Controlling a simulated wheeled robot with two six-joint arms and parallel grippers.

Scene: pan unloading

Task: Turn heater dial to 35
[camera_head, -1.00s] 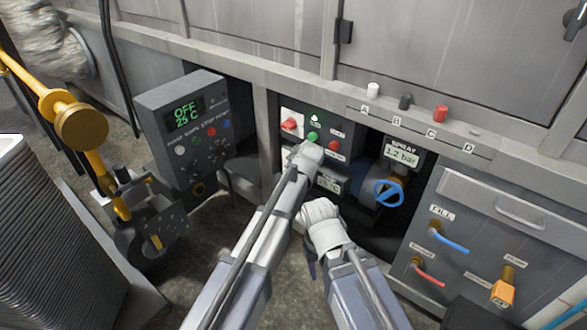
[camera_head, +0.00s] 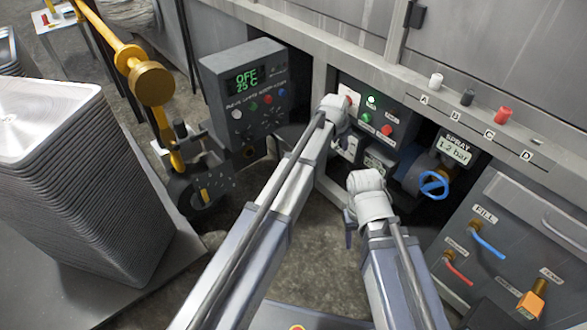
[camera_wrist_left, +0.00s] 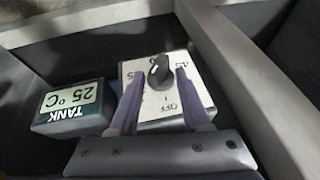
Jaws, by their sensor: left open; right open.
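The heater dial (camera_wrist_left: 159,68) is a black knob on a white plate (camera_wrist_left: 140,95) marked OFF with partly covered numbers. Its white pointer mark is small, and I cannot tell its exact setting. My left gripper (camera_wrist_left: 159,76) is open, with its two fingers to either side of the dial in the picture; I cannot tell whether they touch it. In the head view my left gripper (camera_head: 342,128) is in front of the control panel and covers part of the plate. A tank display (camera_wrist_left: 70,103) reads 25 °C. My right gripper (camera_head: 352,216) is lower right, empty.
A control box (camera_head: 245,95) at the left reads OFF and 25 C. Panel buttons (camera_head: 367,118), a blue valve wheel (camera_head: 434,185) and a spray display (camera_head: 455,150) lie to the right. Stacked pans (camera_head: 85,185) and a yellow arm (camera_head: 152,83) stand left.

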